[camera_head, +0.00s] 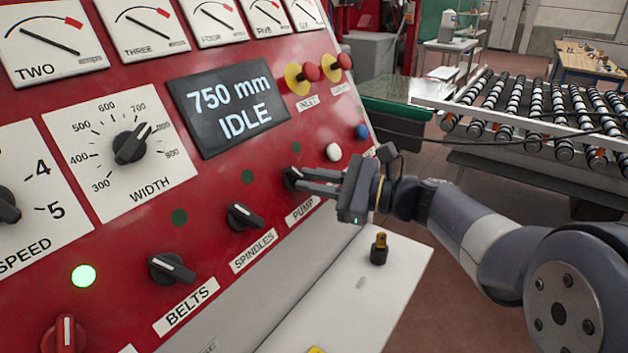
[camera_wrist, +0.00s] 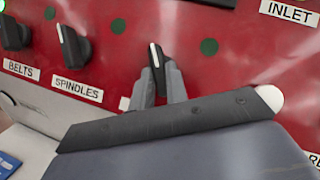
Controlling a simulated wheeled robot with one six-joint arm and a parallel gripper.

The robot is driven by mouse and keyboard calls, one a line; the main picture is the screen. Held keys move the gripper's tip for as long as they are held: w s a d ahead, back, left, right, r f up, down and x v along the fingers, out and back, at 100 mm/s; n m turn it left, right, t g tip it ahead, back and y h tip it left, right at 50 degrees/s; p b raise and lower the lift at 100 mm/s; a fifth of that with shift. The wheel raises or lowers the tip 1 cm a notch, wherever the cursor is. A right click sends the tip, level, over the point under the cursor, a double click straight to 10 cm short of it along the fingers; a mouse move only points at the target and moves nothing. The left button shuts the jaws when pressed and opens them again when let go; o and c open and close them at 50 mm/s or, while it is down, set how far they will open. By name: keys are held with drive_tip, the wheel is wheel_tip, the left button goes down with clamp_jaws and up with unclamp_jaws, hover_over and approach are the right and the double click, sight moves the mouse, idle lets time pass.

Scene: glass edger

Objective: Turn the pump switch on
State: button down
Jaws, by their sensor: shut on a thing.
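The pump switch (camera_head: 292,178) is a black rotary knob on the red panel, above the PUMP label (camera_head: 303,209). My gripper (camera_head: 300,181) reaches it from the right, with its fingers shut on the knob. In the wrist view the pump switch (camera_wrist: 155,57) shows between my two fingertips (camera_wrist: 158,75), its white pointer line close to upright and leaning slightly. The dark green round lamp (camera_head: 296,147) above the switch is unlit. The PUMP label is mostly hidden behind my fingers in the wrist view.
The spindles knob (camera_head: 245,217) and belts knob (camera_head: 172,268) sit to the left. A green lamp (camera_head: 83,276) is lit at lower left. The display (camera_head: 229,104) reads 750 mm IDLE. White (camera_head: 333,152) and blue (camera_head: 361,131) buttons are close above my gripper. A pale ledge (camera_head: 380,290) lies below.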

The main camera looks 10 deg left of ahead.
drive_tip(key=shift+m, duration=0.3)
drive_tip(key=m+t+h, duration=0.1)
drive_tip(key=m+t, duration=0.2)
drive_tip(key=m, duration=0.2)
drive_tip(key=s+m+t+h, duration=0.1)
drive_tip(key=m+t, duration=0.2)
drive_tip(key=m, duration=0.2)
drive_tip(key=m+t+h, duration=0.1)
drive_tip(key=m+t, duration=0.1)
drive_tip(key=m, duration=0.3)
drive_tip(key=shift+s+a+m+t+h+p, duration=0.2)
drive_tip(key=shift+a+m+t+h+p, duration=0.1)
drive_tip(key=shift+t, duration=0.1)
drive_tip(key=c, duration=1.4)
unclamp_jaws()
